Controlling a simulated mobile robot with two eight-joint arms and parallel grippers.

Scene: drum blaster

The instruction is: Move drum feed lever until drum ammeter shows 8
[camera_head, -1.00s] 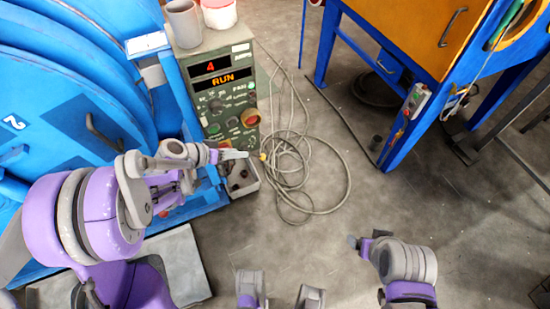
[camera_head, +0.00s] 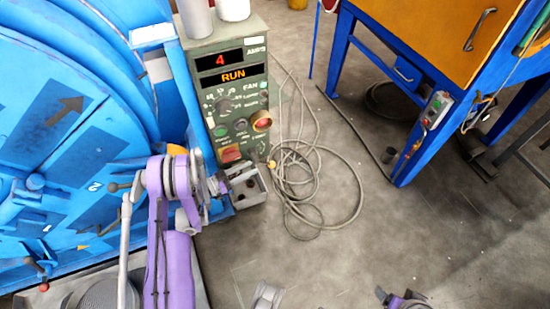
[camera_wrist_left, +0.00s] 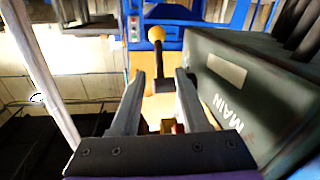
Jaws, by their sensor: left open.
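The drum control panel (camera_head: 228,105) is a green-grey box on the left. Its red AMPS display, the drum ammeter (camera_head: 219,60), reads 4, and the display below reads RUN. The feed lever shows in the left wrist view as a dark stem with a yellow knob (camera_wrist_left: 156,33); the small yellow knob (camera_head: 271,164) also shows at the panel's lower right in the head view. My left gripper (camera_head: 246,170) is open at the panel's lower front. In the wrist view its fingers (camera_wrist_left: 161,76) flank the lever's line, with the knob beyond their tips. My right gripper (camera_head: 384,294) is partly cut off at the bottom edge.
The large blue drum (camera_head: 60,130) fills the left side. A coiled grey cable (camera_head: 318,205) lies on the floor right of the panel. A blue-framed orange cabinet (camera_head: 420,35) stands at upper right. A grey cup and a white one (camera_head: 233,8) stand on the panel. Floor at lower right is clear.

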